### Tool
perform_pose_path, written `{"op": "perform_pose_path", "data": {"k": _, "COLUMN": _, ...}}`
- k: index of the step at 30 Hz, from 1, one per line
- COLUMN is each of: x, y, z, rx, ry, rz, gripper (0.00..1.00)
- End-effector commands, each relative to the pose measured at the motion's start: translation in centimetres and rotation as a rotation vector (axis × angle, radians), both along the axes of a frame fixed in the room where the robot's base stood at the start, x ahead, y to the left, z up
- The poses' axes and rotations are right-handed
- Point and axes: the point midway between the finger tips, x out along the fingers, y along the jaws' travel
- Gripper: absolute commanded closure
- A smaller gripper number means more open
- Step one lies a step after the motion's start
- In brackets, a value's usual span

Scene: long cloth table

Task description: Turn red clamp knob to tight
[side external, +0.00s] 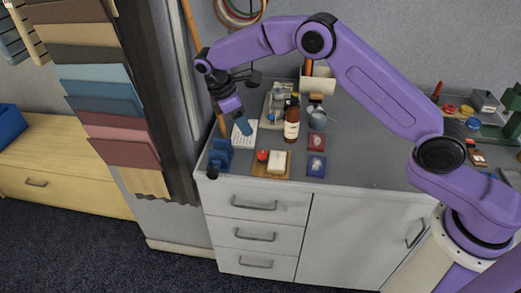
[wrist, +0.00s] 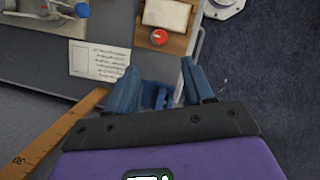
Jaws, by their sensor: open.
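The red knob (side external: 262,155) sits at the left of a small wooden board (side external: 257,170), beside a cream block (side external: 279,160). In the wrist view the red knob (wrist: 158,37) lies beyond my fingertips, on the board's near edge (wrist: 175,46), with the cream block (wrist: 166,14) behind it. My gripper (side external: 245,128) hangs above the left end of the worktop, apart from the knob. In the wrist view my gripper (wrist: 158,68) has its blue fingers spread with nothing held between them. Any marking for tight is too small to see.
A blue vise-like device (side external: 220,154) stands at the worktop's left front corner; part of it shows between my fingers in the wrist view (wrist: 155,95). A printed card (wrist: 98,60) lies nearby. A brown bottle (side external: 291,125) and metal can (side external: 317,119) stand behind the board.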

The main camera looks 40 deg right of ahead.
Motion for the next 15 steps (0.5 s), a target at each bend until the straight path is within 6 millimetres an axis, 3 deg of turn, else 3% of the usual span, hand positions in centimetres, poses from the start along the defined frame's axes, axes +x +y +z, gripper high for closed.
{"op": "perform_pose_path", "data": {"k": 15, "x": -1.5, "y": -3.5, "z": -9.0, "rx": -0.002, "ry": 0.004, "rz": -0.001, "gripper": 0.48}}
